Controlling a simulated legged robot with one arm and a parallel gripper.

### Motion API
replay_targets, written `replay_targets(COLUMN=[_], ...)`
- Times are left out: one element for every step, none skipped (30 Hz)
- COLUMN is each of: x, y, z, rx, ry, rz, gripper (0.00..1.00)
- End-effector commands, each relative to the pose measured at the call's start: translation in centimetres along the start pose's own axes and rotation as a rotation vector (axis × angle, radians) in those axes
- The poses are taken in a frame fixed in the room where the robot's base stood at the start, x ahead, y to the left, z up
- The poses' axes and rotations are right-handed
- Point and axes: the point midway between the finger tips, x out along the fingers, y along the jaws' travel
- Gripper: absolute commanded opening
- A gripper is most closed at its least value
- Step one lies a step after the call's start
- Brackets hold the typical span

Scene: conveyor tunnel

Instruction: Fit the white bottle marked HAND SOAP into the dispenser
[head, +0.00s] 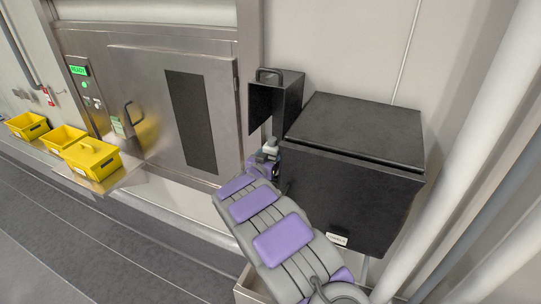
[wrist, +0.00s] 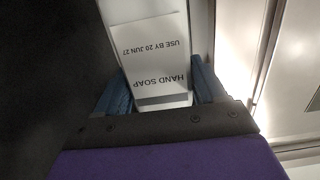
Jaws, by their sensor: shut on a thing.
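The white HAND SOAP bottle (wrist: 152,68) fills the upper middle of the wrist view, its label upside down and also reading USE BY 20 JUN 27. My gripper (wrist: 160,88) is shut on it, a blue finger at each side. In the head view my gripper (head: 266,158) is far off and small, and a bit of the white bottle (head: 270,146) shows at its tip. Just above is a black wall housing (head: 266,99) with a handle on top, which looks like the dispenser. Its inside and any contact with the bottle cannot be made out.
A large dark box (head: 352,188) with a small white label stands close right of my gripper. Left is a steel door panel (head: 150,110) with a green READY sign (head: 78,70). Yellow bins (head: 92,160) stand at far left. Pale pipes (head: 470,130) run along the right.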

Motion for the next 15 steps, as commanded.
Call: replay_targets(x=[-0.01,0.00,0.00,0.01,0.02,0.03,0.04,0.05,0.07,0.08,0.09,0.10,0.11,0.12,0.13], y=[-0.06,-0.07,-0.07,-0.07,-0.06,-0.04,-0.03,-0.01,0.01,0.02,0.04,0.05,0.07,0.07,0.09], z=[0.03,0.09,0.16,0.21,0.26,0.33,0.38,0.43,0.50,0.54,0.59,0.66,0.71,0.75,0.83], rx=[0.000,0.000,0.000,0.000,0.000,0.000,0.000,0.000,0.000,0.000,0.000,0.000,0.000,0.001,0.001], ry=[0.002,0.002,0.002,0.002,0.002,0.002,0.002,0.002,0.002,0.002,0.002,0.002,0.001,0.002,0.001], rz=[0.000,-0.001,0.000,0.000,0.000,0.000,0.000,0.000,0.000,0.000,0.000,0.000,0.000,0.000,0.000], gripper=[0.00,0.00,0.00,0.00,0.00,0.00,0.00,0.00,0.00,0.00,0.00,0.00,0.00,0.00,0.00])
